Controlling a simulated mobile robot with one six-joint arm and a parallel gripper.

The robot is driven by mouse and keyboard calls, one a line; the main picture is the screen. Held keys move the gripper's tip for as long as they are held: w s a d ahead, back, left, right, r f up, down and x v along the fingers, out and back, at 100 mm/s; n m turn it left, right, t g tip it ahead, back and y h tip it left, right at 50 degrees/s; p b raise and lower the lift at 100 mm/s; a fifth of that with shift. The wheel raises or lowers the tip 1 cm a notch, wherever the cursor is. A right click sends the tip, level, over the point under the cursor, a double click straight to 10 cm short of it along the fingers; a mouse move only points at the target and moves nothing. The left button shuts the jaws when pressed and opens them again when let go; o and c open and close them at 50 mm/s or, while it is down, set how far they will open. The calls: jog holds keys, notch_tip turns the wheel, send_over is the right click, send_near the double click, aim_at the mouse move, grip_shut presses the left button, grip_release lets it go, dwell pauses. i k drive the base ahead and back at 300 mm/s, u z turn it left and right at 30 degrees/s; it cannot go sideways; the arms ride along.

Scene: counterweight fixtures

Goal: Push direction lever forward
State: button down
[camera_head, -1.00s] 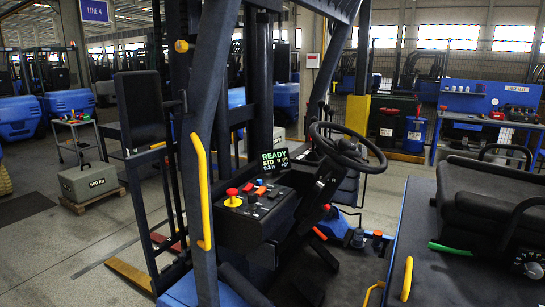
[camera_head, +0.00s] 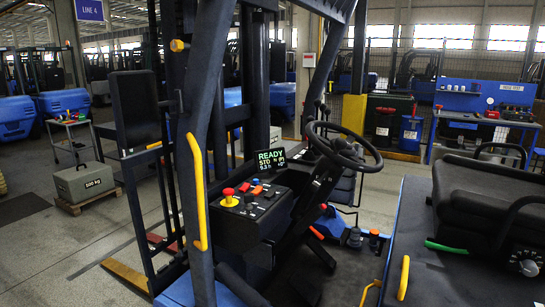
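The forklift's steering wheel (camera_head: 372,163) is dark, on a slanted column right of centre. A small red-orange tip (camera_head: 324,207) shows low beside the column, and an orange bar (camera_head: 316,232) is just below it. I cannot tell whether either belongs to the direction lever. The control console (camera_head: 232,222) left of the wheel carries a red mushroom button on a yellow base (camera_head: 228,197) and several small black and orange controls. The display (camera_head: 271,158) above it reads READY in green. My gripper is not in view.
A dark forklift pillar with a yellow grab handle (camera_head: 197,190) stands in front of the console. The black seat (camera_head: 485,205) fills the right side. A 500 kg weight (camera_head: 85,184) sits on a pallet at left. A blue workbench (camera_head: 480,98) is at the back right.

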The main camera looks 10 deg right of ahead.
aim_at(317, 183)
jog(key=k, duration=1.35)
jog(key=u, duration=0.1)
jog(key=i, duration=0.4)
jog(key=u, duration=0.7)
jog(key=i, duration=0.7)
jog(key=u, duration=0.4)
